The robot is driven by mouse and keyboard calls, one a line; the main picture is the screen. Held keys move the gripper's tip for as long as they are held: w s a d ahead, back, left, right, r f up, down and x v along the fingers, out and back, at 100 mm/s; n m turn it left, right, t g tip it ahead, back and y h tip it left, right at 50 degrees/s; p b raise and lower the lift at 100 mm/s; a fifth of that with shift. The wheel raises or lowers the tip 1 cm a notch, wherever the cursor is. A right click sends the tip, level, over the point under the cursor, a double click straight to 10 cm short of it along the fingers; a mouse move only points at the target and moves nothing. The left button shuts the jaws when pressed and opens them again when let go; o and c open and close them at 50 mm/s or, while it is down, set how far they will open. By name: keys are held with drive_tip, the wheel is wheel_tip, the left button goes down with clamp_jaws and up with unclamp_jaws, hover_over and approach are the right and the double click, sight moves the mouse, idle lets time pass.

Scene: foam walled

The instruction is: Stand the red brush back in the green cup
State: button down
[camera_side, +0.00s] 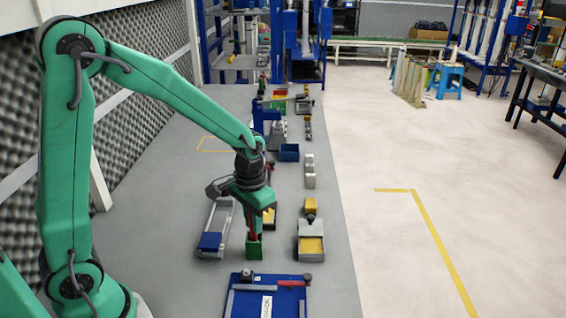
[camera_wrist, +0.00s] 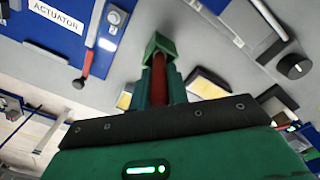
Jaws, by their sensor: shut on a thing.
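The red brush (camera_side: 252,224) is upright, or nearly so, below my gripper (camera_side: 255,208) in the side view. My gripper is shut on the brush; in the wrist view the red shaft (camera_wrist: 162,88) shows between the two green fingers (camera_wrist: 160,78). The small square green cup (camera_side: 254,248) stands on the grey table directly under the brush. In the wrist view the cup (camera_wrist: 159,46) lies just beyond the fingertips, in line with the brush. The brush's lower end meets the cup's mouth, but I cannot tell how deep it sits.
A blue board (camera_side: 240,303) with a red-handled tool (camera_side: 287,283) lies in front of the cup. A grey box with a yellow inside (camera_side: 311,246) is to the right. A blue bin (camera_side: 289,152) stands behind.

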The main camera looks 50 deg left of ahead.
drive_tip(key=c, duration=1.3)
unclamp_jaws()
drive_tip(key=shift+r, duration=3.9)
drive_tip(key=shift+s+r, duration=0.4)
drive_tip(key=shift+r, duration=0.15)
drive_tip(key=shift+s+a+r+t, duration=0.25)
drive_tip(key=shift+s+r+t, duration=0.85)
drive_tip(key=shift+s, duration=1.05)
drive_tip(key=shift+s+a+r+t, duration=0.2)
drive_tip(key=shift+s+r+t, duration=0.55)
drive_tip(key=shift+s+r, duration=1.05)
drive_tip(key=shift+s+a+r+t, duration=0.25)
drive_tip(key=shift+s+r+t, duration=0.6)
drive_tip(key=shift+s, duration=1.7)
